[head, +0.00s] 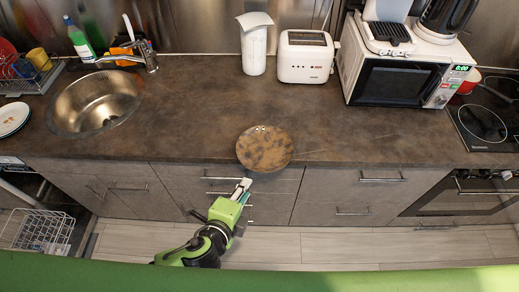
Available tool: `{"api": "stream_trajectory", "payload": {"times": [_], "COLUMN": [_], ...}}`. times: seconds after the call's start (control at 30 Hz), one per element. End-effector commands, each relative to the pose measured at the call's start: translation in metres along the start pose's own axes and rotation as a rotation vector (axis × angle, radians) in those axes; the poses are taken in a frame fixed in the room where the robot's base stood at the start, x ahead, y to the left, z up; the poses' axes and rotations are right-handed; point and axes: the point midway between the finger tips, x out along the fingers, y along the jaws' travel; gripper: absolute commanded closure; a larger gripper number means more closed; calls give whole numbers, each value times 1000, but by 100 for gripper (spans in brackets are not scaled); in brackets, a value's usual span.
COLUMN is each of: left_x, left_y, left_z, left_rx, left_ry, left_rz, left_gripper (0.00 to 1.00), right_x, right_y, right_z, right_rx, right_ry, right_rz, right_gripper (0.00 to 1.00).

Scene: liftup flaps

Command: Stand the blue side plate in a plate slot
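A dish rack (32,82) stands on the counter at the far left. A dark blue dish, possibly the blue side plate (24,68), shows in it beside a red plate (7,50); its exact pose is too small to tell. The rack's slots are largely hidden by the dishes. My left gripper (244,187) is in front of the drawers, just below the counter's front edge and far right of the rack. Its fingertips are small and partly overlapping, so whether they are apart is unclear. My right gripper is out of view.
A brown round plate-like disc (264,148) overlaps the counter's front edge. A white plate (12,118) lies by the sink (98,102). A wire basket (38,232) is pulled out low at left. A toaster (305,57) and microwave (395,82) stand at the back.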

Motion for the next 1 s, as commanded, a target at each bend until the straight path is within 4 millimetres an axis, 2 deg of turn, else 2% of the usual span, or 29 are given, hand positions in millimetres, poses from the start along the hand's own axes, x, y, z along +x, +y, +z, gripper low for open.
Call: {"api": "stream_trajectory", "payload": {"times": [0.4,0.77,1.0], "left_x": [64,84,109], "left_y": [-2,-2,2], "left_z": [-1,0,4], "left_rx": [4,5,8], "left_ry": [1,2,2], "left_rz": [-3,-5,-3], "left_gripper": [76,76,76], "right_x": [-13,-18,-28], "right_y": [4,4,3], "right_z": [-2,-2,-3], "right_rx": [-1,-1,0], "right_ry": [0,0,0], "right_rz": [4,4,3], "right_gripper": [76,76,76]}}
